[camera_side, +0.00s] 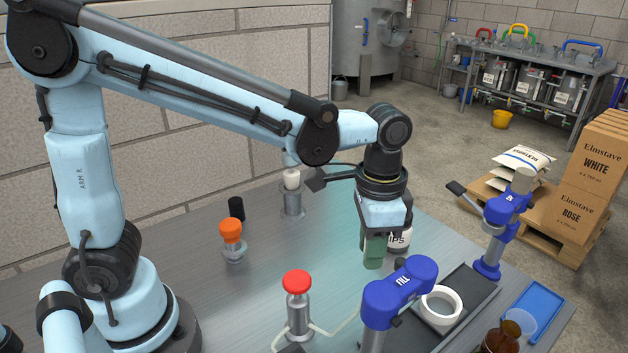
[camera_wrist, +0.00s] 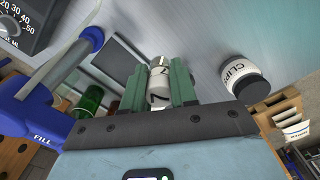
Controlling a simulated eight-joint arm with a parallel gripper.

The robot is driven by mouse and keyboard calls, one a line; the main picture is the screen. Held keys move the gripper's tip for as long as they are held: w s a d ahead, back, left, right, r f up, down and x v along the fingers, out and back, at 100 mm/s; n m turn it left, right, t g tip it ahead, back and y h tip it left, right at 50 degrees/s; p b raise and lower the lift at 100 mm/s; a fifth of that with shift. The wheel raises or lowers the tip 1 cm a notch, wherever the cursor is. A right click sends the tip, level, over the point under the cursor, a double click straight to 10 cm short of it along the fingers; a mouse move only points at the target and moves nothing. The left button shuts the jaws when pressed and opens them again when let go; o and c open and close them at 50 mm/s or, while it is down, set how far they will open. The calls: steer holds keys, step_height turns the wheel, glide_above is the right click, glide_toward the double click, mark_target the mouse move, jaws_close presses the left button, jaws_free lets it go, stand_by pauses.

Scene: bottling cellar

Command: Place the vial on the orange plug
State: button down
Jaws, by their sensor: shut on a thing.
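My gripper (camera_side: 374,254) hangs over the right half of the metal table with its green fingers pointing down. In the wrist view my gripper (camera_wrist: 157,80) is shut on a white vial (camera_wrist: 159,84) with dark markings, held between the two green fingers. In the side view the fingers hide the vial. The orange plug (camera_side: 231,228) caps a short metal post at the left of the table, well left of my gripper. It does not show in the wrist view.
A red-topped post (camera_side: 297,283) and a white-topped post (camera_side: 291,181) stand on the table. A black cylinder (camera_side: 236,208) is behind the orange plug. A labelled jar (camera_side: 400,239) stands close by my gripper. The blue FILL fixture (camera_side: 402,288) and white ring (camera_side: 455,298) are at front right.

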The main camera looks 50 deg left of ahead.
steer(key=s+a+r+n, duration=0.8)
steer(key=s+a+r, duration=0.35)
steer(key=s, duration=0.25)
glide_above(229, 223)
step_height(229, 223, down, 8)
steer(key=shift+r, duration=0.2)
steer(key=shift+f, duration=2)
steer(key=c, duration=0.9)
jaws_free()
steer(key=shift+f, duration=0.15)
